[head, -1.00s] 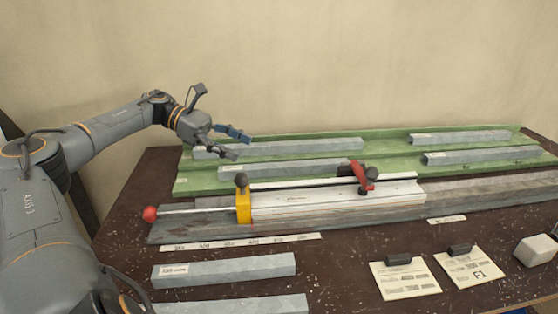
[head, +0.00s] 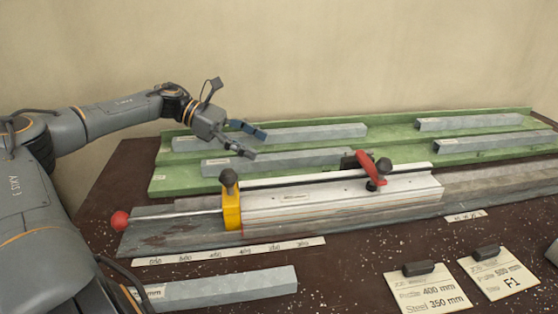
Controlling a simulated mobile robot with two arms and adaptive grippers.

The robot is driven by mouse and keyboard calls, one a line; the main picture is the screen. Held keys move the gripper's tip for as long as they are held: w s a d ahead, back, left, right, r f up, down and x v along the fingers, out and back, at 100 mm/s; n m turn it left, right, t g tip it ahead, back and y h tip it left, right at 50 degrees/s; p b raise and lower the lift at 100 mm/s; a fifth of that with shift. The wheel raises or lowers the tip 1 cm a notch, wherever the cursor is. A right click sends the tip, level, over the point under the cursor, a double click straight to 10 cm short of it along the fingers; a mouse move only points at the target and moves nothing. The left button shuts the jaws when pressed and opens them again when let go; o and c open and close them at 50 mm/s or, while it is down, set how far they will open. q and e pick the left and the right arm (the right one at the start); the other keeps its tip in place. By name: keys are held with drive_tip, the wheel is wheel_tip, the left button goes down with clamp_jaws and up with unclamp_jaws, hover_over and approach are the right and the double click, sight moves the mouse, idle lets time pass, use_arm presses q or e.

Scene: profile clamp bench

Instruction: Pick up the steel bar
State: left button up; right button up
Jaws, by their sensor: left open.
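Several grey steel-coloured bars are in the head view, and I cannot tell which one the task means. A long bar (head: 320,133) lies at the back left of the green rack (head: 390,136), and another bar (head: 290,159) lies in front of it. Two shorter bars, one behind (head: 470,121) and one in front (head: 490,142), lie at the rack's right. One more bar (head: 220,287) lies at the front left of the table. My left gripper (head: 255,143) is open and empty above the rack's left bars, and hides part of them. My right gripper is not in view.
A clamp fixture with a white profile (head: 340,198), yellow block (head: 232,207), red lever (head: 370,168) and red knob (head: 119,220) stands in front of the rack. Paper cards (head: 428,290) with black clips lie at front right. A scale strip (head: 230,251) lies before the fixture.

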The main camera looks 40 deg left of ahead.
sight(277, 156)
use_arm(q)
drive_tip(key=shift+w+d+f, duration=0.15)
drive_tip(key=shift+d+f, duration=0.1)
drive_tip(key=shift+d, duration=0.15)
drive_tip(key=x, duration=0.2)
drive_tip(key=b+x, duration=0.1)
drive_tip(key=x, duration=0.1)
drive_tip(key=shift+a+f, duration=0.15)
drive_tip(key=shift+f, duration=0.1)
drive_tip(key=shift+d, duration=0.3)
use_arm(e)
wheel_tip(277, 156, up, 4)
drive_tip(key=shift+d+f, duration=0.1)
use_arm(q)
clamp_jaws()
